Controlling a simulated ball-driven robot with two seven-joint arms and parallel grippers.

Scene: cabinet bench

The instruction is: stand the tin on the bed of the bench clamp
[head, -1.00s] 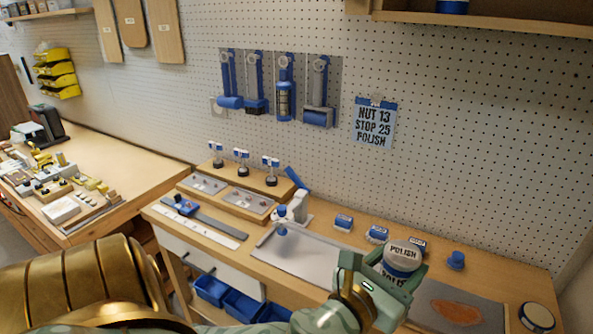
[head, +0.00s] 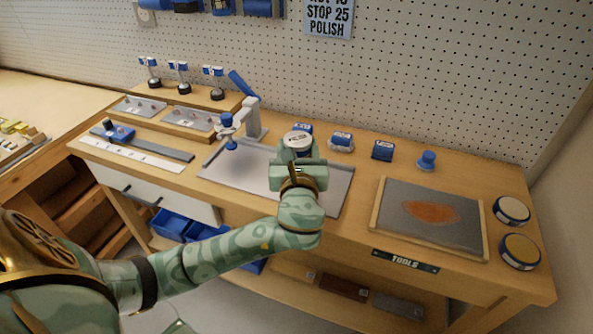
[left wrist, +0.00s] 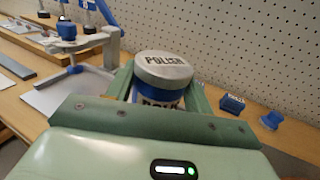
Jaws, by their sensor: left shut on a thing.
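The polish tin (head: 297,141) has a pale lid lettered POLISH and a blue and white side. In the left wrist view the tin (left wrist: 164,72) stands upright between the two fingers. My left gripper (head: 298,158) is shut on it and holds it over the right part of the bench clamp's grey bed (head: 258,178); I cannot tell how high above the bed. The bench clamp (head: 245,118), with a white-grey arm, a blue handle and a blue screw, stands at the bed's back left. The gripper hides the tin's lower part in the head view. My right gripper is not in view.
Small blue-labelled blocks (head: 382,150) and a blue knob (head: 427,161) stand along the back. A grey mat with an orange patch (head: 430,212) lies to the right, with two round tins (head: 512,210) beyond it. The bed's left part is clear.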

